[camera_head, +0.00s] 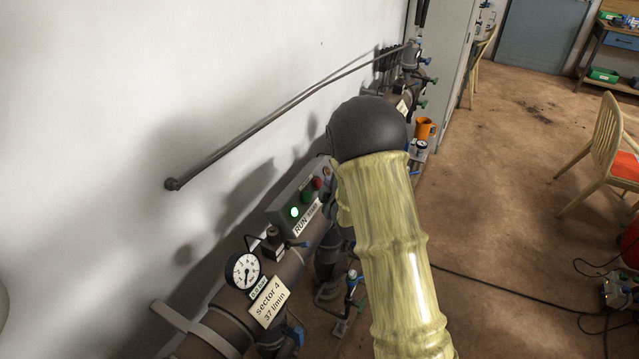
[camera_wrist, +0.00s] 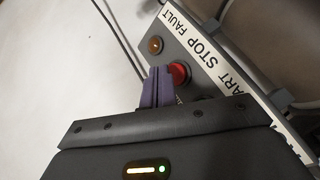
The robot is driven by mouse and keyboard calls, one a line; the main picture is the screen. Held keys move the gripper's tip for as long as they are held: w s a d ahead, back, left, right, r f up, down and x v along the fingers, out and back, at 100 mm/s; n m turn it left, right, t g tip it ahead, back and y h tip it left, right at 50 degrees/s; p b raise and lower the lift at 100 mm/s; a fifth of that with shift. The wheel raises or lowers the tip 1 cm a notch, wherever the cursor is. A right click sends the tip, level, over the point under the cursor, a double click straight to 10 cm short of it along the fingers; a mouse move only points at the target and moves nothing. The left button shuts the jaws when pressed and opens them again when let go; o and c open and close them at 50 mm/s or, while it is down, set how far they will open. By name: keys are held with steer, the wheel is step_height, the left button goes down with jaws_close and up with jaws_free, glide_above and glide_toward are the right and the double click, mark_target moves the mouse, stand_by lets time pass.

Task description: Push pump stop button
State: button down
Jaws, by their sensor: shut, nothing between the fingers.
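The red stop button (camera_wrist: 180,74) sits on a grey control panel, beside the printed word STOP, in the wrist view. My gripper (camera_wrist: 158,75) is shut and empty; its purple fingertips are just left of the button and overlap its edge in the picture. Whether they touch it I cannot tell. In the head view the control box (camera_head: 283,203) is on the pipe by the wall, with the red button (camera_head: 317,183) near its far end. My arm hides the gripper there.
An amber fault lamp (camera_wrist: 155,45) is beside the stop button. The run lamp (camera_head: 295,212) glows green, with a green start button (camera_head: 306,197) between it and the red one. A pressure gauge (camera_head: 242,270) stands nearer. A wall rail (camera_head: 270,122) runs above.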

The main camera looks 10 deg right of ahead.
stand_by(0.3)
steer(key=shift+w+a+f+b, duration=0.2)
steer(key=shift+a+b, duration=0.1)
steer(key=shift+b, duration=0.15)
steer(key=shift+w+a+f+b, duration=0.25)
steer(key=shift+a+f+b, duration=0.05)
steer(key=shift+a+b, duration=0.1)
stand_by(0.9)
stand_by(0.4)
steer(key=shift+s+d+r, duration=0.5)
steer(key=shift+d, duration=0.15)
steer(key=d+r, duration=0.1)
steer(key=s+d, duration=0.1)
steer(key=s+d+r, duration=0.1)
steer(key=shift+s+d+r, duration=0.25)
steer(key=shift+d+r, duration=0.05)
stand_by(1.0)
